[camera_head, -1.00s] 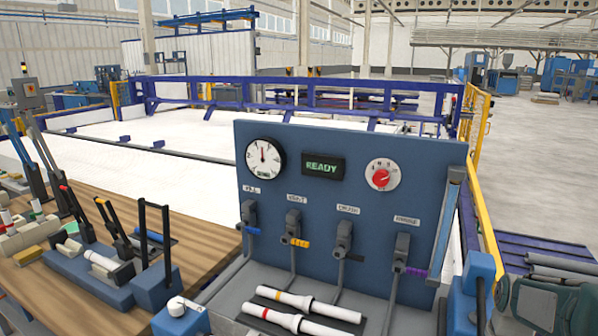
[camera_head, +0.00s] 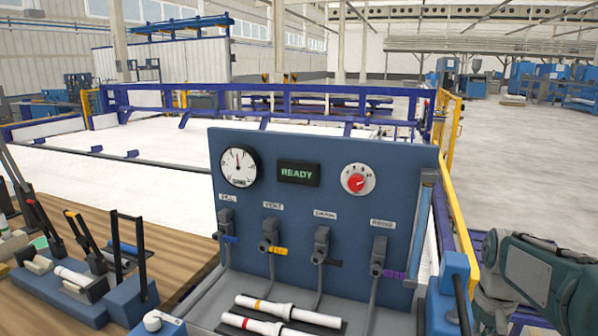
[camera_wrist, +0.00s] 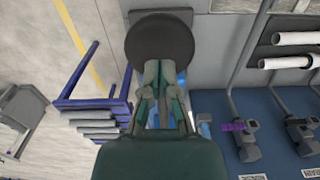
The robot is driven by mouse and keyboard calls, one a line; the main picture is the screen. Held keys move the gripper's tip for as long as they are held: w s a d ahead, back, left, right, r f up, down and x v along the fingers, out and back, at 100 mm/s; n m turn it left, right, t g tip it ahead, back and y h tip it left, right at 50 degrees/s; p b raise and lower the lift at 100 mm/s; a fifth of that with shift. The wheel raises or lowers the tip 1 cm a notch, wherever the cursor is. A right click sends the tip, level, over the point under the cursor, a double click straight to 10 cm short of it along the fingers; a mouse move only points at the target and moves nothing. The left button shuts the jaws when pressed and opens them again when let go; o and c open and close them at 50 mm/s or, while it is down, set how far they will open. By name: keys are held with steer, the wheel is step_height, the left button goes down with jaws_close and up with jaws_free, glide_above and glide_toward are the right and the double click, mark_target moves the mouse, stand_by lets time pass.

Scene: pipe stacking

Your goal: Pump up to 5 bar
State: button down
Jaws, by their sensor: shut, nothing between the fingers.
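A blue test panel (camera_head: 275,220) stands in the middle of the head view. Its round white gauge (camera_head: 240,166) has a needle pointing nearly straight up; its numbers are too small to read. A dark display (camera_head: 298,172) reads READY. A dial with a red knob (camera_head: 356,182) is at the upper right. A blue block with a dark lever (camera_head: 459,298), possibly the pump, stands at the panel's right. My gripper (camera_wrist: 160,70) is shut and empty in the wrist view, with the panel to its right. My arm shows at the right of the head view.
Valves with blue, yellow, black and purple handles line the panel; the purple one (camera_head: 393,274) is rightmost. White pipes (camera_head: 270,308) lie in front of it. A wooden bench (camera_head: 170,240) with tools is at left. A yellow rail (camera_head: 458,225) runs behind the right side.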

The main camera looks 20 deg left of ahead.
steer(key=shift+r, duration=0.1)
step_height(320, 180, up, 6)
stand_by(0.7)
stand_by(0.3)
steer(key=s+f+t, duration=0.2)
steer(key=s+t, duration=0.3)
steer(key=s, duration=1.8)
steer(key=shift+s+f+t, duration=0.2)
steer(key=shift+s+t, duration=0.1)
